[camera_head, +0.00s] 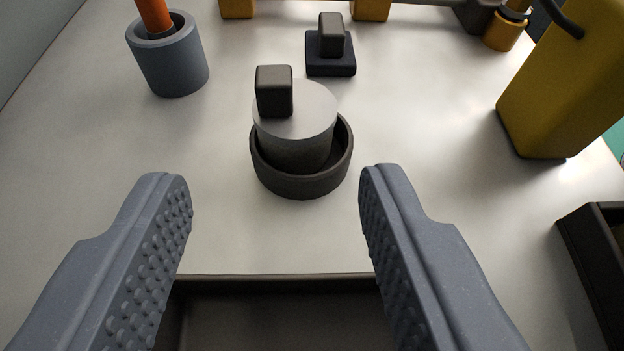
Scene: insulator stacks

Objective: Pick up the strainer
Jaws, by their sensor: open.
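A grey cylinder with a dark block-shaped knob, which looks like the strainer (315,106), stands inside a round dark dish (300,184) in the middle of the view. The knob rises from the left part of its flat top. The dish wall hides the cylinder's lower part. My gripper (272,176) is open and empty, with its two grey studded fingers spread wide. The fingertips show nearer than the dish, one to its left and one to its right, and do not appear to touch it.
A dark tray (280,277) lies between my fingers at the bottom. A grey cup (170,65) with an orange rod stands upper left. A small dark block on a base (330,62) stands behind. A yellow container (566,85) and dark box (598,255) are right.

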